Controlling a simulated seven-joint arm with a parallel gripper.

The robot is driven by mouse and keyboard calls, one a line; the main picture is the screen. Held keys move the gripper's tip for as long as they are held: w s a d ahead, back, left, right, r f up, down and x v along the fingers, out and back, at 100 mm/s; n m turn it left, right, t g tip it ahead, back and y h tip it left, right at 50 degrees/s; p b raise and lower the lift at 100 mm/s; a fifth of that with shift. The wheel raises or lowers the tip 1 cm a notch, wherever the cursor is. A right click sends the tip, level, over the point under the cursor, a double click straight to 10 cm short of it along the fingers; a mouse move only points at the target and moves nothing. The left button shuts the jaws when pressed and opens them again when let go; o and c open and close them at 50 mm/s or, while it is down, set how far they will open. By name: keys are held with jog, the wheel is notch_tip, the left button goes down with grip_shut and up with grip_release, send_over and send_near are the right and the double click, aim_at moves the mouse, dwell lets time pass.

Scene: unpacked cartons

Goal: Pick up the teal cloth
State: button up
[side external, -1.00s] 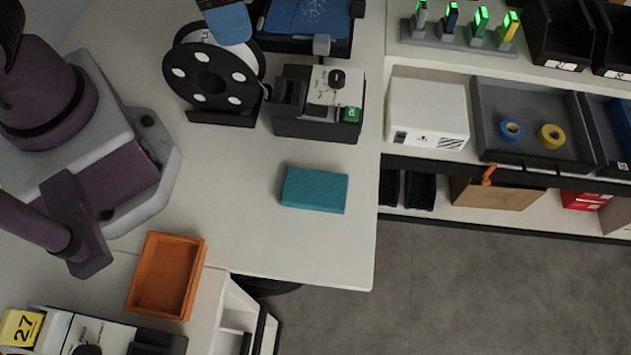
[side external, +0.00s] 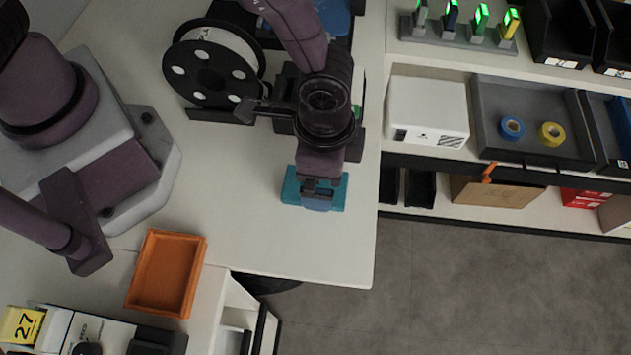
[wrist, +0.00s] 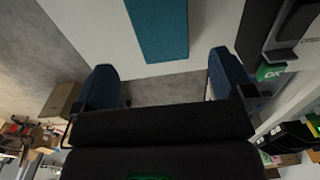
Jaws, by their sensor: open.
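The teal cloth (side external: 291,191) is a flat, folded rectangular block lying on the white table, near its right edge. In the side external view my gripper (side external: 318,203) is over the cloth and hides its middle. In the wrist view the cloth (wrist: 159,30) lies ahead of the fingers, at the top of the picture and cut off by its edge. My gripper (wrist: 164,88) is open there, with two blue-padded fingers wide apart and nothing between them. I cannot tell the exact height of the fingers above the cloth.
An orange tray (side external: 165,273) sits at the table's front. A black filament spool (side external: 213,72) and a black-and-white device, partly hidden by my arm, stand behind the cloth. A shelf with a white box (side external: 428,112) is to the right. The table left of the cloth is clear.

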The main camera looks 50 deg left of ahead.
jog(key=f, duration=0.6)
jog(key=shift+a+f, duration=0.25)
jog(key=shift+a, duration=0.05)
jog(key=c, duration=1)
